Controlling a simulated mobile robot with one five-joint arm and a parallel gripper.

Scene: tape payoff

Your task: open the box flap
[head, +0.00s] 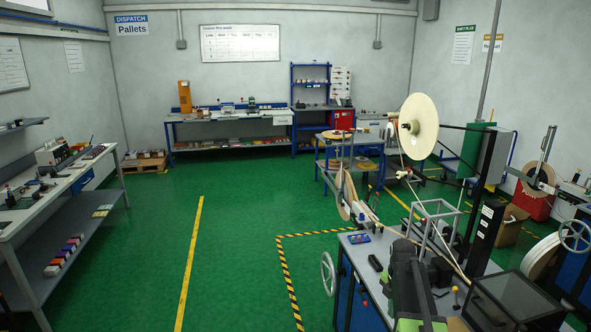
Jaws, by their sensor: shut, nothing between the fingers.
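A brown cardboard box (509,226) stands on the floor at the right in the head view, behind the black post of the machine. It is small and partly hidden, and I cannot make out how its flaps lie. I cannot make out my gripper or its fingertips in this view. A dark grey and green body at the bottom, right of centre, covers part of the workbench.
A grey workbench (361,252) with a handwheel (327,274) is at the lower right. A cream reel (418,127) stands high above it. A dark clear-topped case (515,300) is at the bottom right. Green floor (130,250) is open at centre left.

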